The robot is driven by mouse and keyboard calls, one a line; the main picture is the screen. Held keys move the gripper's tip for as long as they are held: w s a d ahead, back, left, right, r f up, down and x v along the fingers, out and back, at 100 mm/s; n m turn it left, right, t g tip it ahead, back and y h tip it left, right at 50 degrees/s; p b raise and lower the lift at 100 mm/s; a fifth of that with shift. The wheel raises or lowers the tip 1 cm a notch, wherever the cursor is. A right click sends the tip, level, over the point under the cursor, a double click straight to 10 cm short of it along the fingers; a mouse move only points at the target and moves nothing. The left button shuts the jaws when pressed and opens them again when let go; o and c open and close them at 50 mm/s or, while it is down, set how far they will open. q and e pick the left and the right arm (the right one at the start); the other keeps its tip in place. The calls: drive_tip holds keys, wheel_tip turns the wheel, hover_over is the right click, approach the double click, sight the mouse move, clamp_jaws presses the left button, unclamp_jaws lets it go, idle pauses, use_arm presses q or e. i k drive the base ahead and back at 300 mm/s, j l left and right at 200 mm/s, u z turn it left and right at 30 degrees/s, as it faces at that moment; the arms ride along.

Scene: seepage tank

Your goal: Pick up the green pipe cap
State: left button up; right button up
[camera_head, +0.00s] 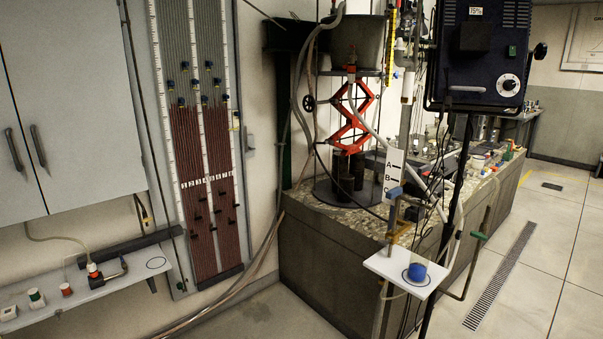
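A small white piece with a green band or top (36,297) sits on the narrow grey shelf at the lower left; it may be the green pipe cap, but it is too small to be sure. A small red-topped piece (66,289) stands to its right, and a white block (9,313) to its left. Another small green item (507,155) shows on the far end of the tank's top. Neither of my grippers is in view.
The shelf (110,284) is fixed to the wall below grey cabinets (62,95). A stone-topped tank (330,262) fills the middle. A white platform (384,265) with a blue round object (417,271) juts out in front. Tiled floor (560,230) is free at right.

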sight(34, 294)
drive_tip(key=u, duration=1.6)
